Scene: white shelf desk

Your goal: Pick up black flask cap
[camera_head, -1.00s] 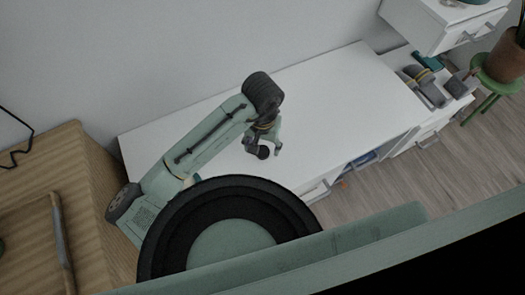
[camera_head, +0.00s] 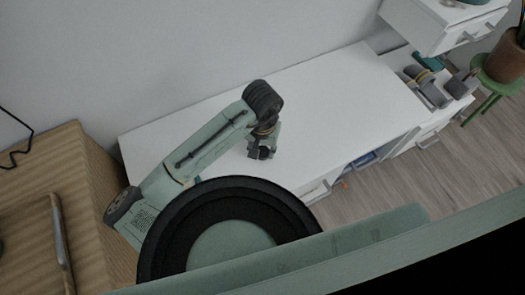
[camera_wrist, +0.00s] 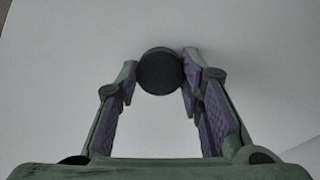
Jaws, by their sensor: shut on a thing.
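The black flask cap (camera_wrist: 159,72) is a dark round disc. In the wrist view it sits between the two fingertips of my gripper (camera_wrist: 159,84), with a finger against each side. In the head view my gripper (camera_head: 262,153) is over the front part of the white desk, with the dark cap (camera_head: 264,153) between its fingers. My gripper is shut on the cap. I cannot tell whether the cap is clear of the desk top.
The white desk top (camera_head: 340,95) is bare around my gripper. A wooden table (camera_head: 30,200) with a tray stands at the left. White drawers (camera_head: 440,25), dark grey objects (camera_head: 425,88) and a potted plant on a green stool (camera_head: 498,72) are at the right.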

